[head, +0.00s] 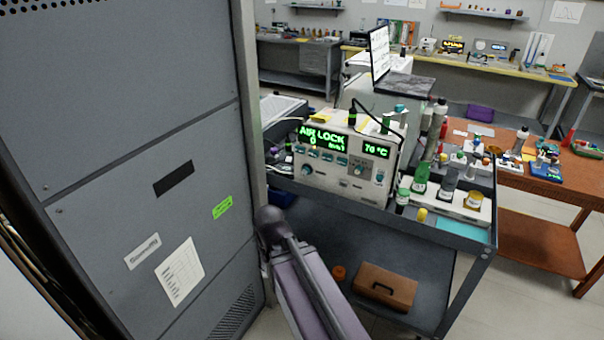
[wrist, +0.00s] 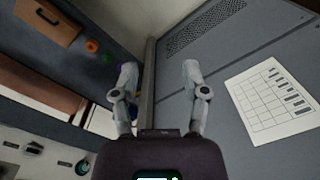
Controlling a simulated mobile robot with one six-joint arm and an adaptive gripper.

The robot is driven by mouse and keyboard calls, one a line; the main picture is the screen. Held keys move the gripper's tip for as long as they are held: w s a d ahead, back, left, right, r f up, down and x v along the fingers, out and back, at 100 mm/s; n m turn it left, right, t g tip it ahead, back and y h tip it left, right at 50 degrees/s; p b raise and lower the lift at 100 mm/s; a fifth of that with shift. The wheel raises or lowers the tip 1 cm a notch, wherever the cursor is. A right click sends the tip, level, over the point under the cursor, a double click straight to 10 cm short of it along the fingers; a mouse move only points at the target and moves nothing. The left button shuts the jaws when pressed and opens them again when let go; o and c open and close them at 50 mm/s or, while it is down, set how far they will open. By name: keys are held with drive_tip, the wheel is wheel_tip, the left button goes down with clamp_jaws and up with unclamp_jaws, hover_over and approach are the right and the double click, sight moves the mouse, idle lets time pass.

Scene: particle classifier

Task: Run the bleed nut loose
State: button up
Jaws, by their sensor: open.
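The beige instrument (head: 340,189) stands on the cart's top shelf in the head view. Its green display reads "AIR LOCK 0", and a smaller one reads 70 °C. Several knobs and buttons are on its front panel. I cannot pick out the bleed nut for sure in either view. The instrument's panel (wrist: 30,150) also shows at the lower left of the wrist view. My gripper (wrist: 157,72) is open and empty there, in front of the cabinet edge, apart from the instrument. It is not visible in the head view.
A tall grey cabinet (head: 130,110) fills the left, close beside the cart. The cart's upper shelf holds bottles, including a green one (head: 421,178). A brown case (head: 385,287) and an orange cap-like item (head: 339,272) lie on the lower shelf. Benches stand behind.

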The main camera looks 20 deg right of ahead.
drive_tip(key=shift+o, duration=1)
drive_tip(key=m+t+h+b, duration=1.15)
drive_tip(key=h+b, duration=0.25)
drive_tip(key=b, duration=0.6)
approach(304, 173)
drive_tip(key=v, duration=0.4)
drive_tip(key=shift+w+r+m+g, duration=0.15)
drive_tip(key=shift+w+m+g, duration=0.1)
drive_tip(key=shift+w, duration=0.05)
drive_tip(key=shift+w, duration=0.1)
drive_tip(key=x, duration=1.3)
drive_tip(key=shift+w+d+r, duration=0.1)
drive_tip(key=shift+d+r, duration=0.05)
drive_tip(key=shift+d, duration=0.2)
